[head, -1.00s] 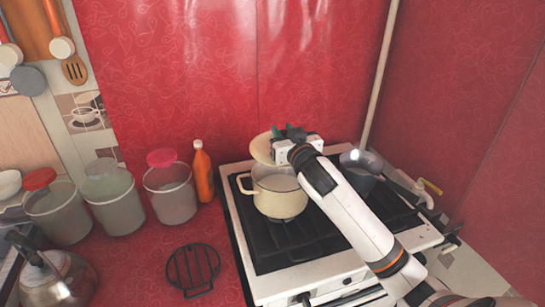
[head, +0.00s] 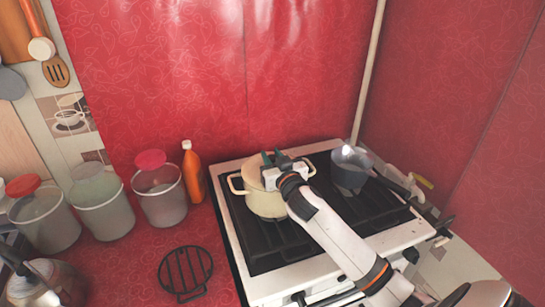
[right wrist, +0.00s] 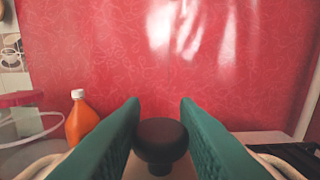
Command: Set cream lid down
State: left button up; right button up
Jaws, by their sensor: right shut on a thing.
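The cream lid (head: 252,171) is over the cream pot (head: 266,205) on the stove, covering most of its opening. Whether it rests on the rim or hovers just above is unclear. My right gripper (head: 273,158) is above the pot, shut on the lid's black knob. In the right wrist view the dark knob (right wrist: 161,138) sits between the green fingers, and my fingers hide part of the lid. My left gripper is not in view.
A dark saucepan (head: 350,168) stands on the stove (head: 262,268) right of the pot. An orange bottle (head: 193,175) and several clear canisters (head: 160,195) stand to the left. A black trivet (head: 186,272) lies on the red counter. The red wall is close behind.

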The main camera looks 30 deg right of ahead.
jog(key=o, duration=0.8)
jog(key=shift+c, duration=0.2)
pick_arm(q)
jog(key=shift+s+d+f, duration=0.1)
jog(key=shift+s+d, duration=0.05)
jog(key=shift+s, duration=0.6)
pick_arm(e)
jog(key=shift+o, duration=1.3)
pick_arm(q)
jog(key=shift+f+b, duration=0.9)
jog(key=shift+b, duration=0.05)
pick_arm(e)
jog(key=v, duration=1.2)
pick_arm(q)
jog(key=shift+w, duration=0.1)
